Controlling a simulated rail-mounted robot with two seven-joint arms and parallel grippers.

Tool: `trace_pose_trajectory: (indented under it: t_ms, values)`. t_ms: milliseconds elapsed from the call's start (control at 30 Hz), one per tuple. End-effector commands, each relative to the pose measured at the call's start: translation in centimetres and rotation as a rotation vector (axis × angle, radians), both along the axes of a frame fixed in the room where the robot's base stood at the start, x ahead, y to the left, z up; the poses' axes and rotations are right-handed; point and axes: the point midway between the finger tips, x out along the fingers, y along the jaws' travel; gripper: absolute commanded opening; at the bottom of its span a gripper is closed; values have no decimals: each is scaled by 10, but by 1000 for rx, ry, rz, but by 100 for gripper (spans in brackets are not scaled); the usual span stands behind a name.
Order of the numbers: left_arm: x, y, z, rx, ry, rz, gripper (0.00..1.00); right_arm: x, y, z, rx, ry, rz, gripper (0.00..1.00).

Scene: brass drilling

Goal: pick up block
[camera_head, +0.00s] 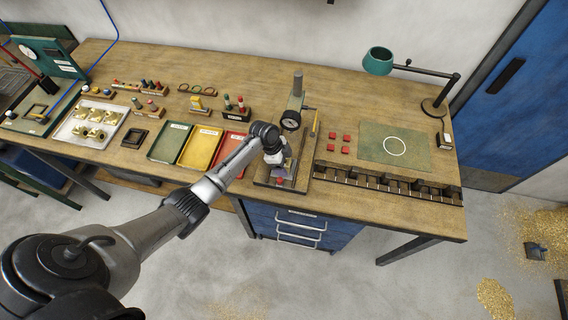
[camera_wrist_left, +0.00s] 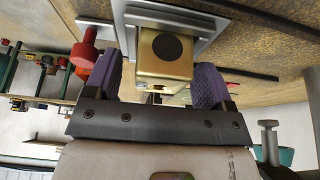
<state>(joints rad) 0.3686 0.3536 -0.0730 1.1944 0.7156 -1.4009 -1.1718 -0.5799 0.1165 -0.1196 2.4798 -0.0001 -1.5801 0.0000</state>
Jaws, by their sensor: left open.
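A brass block (camera_wrist_left: 165,66) with a dark round spot on its face sits between the two purple finger pads of my left gripper (camera_wrist_left: 157,80) in the left wrist view. The fingers are apart, one on each side of the block; I cannot tell whether either pad touches it. In the head view my left gripper (camera_head: 280,172) reaches down over the base of the drill stand (camera_head: 262,182), and that block is hidden or too small to make out there. Several other brass blocks (camera_head: 93,116) lie on a pale tray at the left. My right gripper is not in view.
The drill press (camera_head: 293,115) stands right behind my left gripper. Green, yellow (camera_head: 201,147) and red trays lie to its left. Several red pieces (camera_head: 346,138) and a green mat (camera_head: 375,150) are to its right. A slotted rack (camera_head: 385,182) runs along the front edge.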

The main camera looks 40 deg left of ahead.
Motion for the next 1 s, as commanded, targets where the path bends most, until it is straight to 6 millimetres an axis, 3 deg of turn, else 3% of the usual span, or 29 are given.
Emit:
trace_pose_trajectory:
  t_ms: [167, 1000]
  values:
    - [0, 0, 0, 0, 0, 0, 77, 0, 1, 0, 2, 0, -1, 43]
    - [1, 0, 2, -1, -3, 0, 0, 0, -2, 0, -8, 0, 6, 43]
